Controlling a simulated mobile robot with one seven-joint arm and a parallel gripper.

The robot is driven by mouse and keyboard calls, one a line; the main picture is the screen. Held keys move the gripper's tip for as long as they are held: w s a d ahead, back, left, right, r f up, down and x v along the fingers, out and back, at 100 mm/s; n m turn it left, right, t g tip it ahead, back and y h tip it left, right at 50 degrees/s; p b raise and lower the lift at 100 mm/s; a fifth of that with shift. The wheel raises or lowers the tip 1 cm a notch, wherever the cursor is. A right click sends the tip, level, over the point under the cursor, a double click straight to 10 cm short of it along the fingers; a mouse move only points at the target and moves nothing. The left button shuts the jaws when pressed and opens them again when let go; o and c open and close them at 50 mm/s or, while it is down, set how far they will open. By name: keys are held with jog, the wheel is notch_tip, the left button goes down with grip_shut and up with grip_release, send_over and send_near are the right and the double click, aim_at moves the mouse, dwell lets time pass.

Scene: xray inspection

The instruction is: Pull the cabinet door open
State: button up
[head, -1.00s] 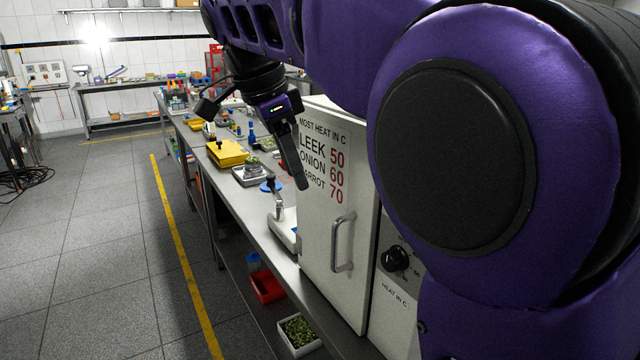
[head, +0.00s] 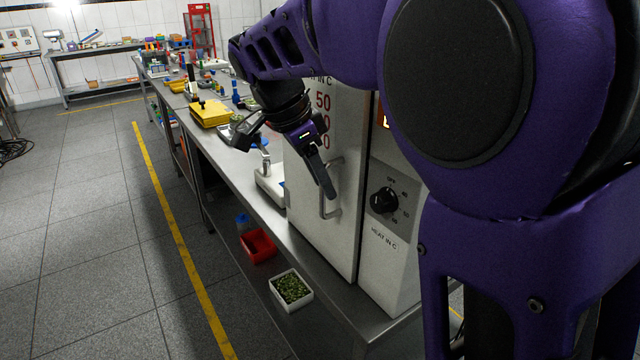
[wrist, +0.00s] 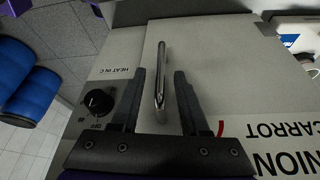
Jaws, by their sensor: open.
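The cabinet is a white box on the bench, and its door (head: 308,218) is shut. A metal bar handle (head: 326,205) stands upright on the door, near the edge by the control panel. In the wrist view the handle (wrist: 161,75) lies between the two fingers of my gripper (wrist: 160,85), with a gap on each side. My gripper is open and in front of the door.
A control panel with a black knob (head: 384,200) is right of the door. A white scale (head: 268,185) stands on the bench left of the cabinet. A yellow box (head: 211,113) is farther back. A red bin (head: 258,246) and a white tray of green pieces (head: 291,290) are on the lower shelf.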

aim_at(328, 214)
jog(key=shift+x, duration=1.9)
grip_shut()
